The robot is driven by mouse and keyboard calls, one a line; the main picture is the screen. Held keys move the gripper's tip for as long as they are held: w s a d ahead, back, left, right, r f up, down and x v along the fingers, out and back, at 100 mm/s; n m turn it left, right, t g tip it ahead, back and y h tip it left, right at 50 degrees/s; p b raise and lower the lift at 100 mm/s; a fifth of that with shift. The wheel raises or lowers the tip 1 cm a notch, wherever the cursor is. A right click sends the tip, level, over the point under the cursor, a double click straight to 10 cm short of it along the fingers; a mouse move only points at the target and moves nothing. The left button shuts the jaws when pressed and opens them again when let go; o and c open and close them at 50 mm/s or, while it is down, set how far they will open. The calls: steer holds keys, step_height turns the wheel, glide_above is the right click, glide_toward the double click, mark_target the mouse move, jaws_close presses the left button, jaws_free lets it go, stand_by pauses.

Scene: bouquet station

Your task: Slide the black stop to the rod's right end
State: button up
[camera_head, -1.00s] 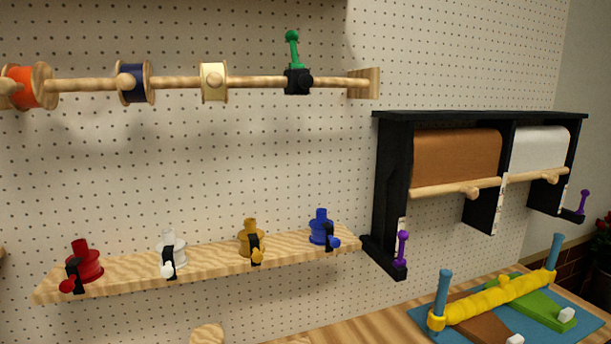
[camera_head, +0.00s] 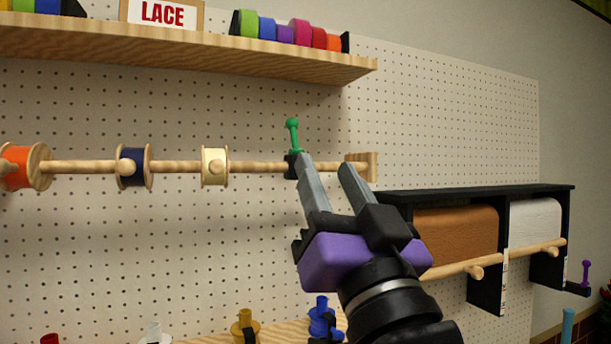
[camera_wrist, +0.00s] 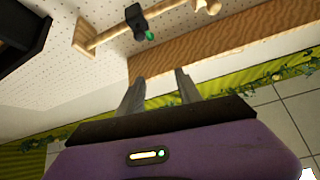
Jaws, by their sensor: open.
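The black stop (camera_head: 290,168) with its upright green handle (camera_head: 292,132) sits on the wooden rod (camera_head: 80,167), a short way left of the wooden end block (camera_head: 371,168). My gripper (camera_head: 326,164) is open and empty, raised in front of the rod's right part. Its left finger partly covers the stop in the head view. In the wrist view the stop (camera_wrist: 135,22) and its green handle tip (camera_wrist: 149,36) lie beyond and above my open fingers (camera_wrist: 157,78), apart from them. The rod (camera_wrist: 112,32) and end block (camera_wrist: 83,36) also show there.
Cream (camera_head: 215,167), navy (camera_head: 133,167) and orange (camera_head: 20,167) spools hang on the rod to the left. A shelf (camera_head: 200,55) with ribbon rolls runs above. A black roll holder (camera_head: 470,195) stands right of my gripper. Bobbins sit on a lower shelf.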

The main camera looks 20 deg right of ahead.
steer(key=w+d+r+m+g+p, duration=0.1)
steer(key=w+d+g+p, duration=0.1)
steer(key=w, duration=0.9)
steer(key=shift+m+g+h, duration=0.3)
steer(key=shift+m+g, duration=0.1)
steer(key=shift+g, duration=0.4)
jaws_close()
stand_by(0.8)
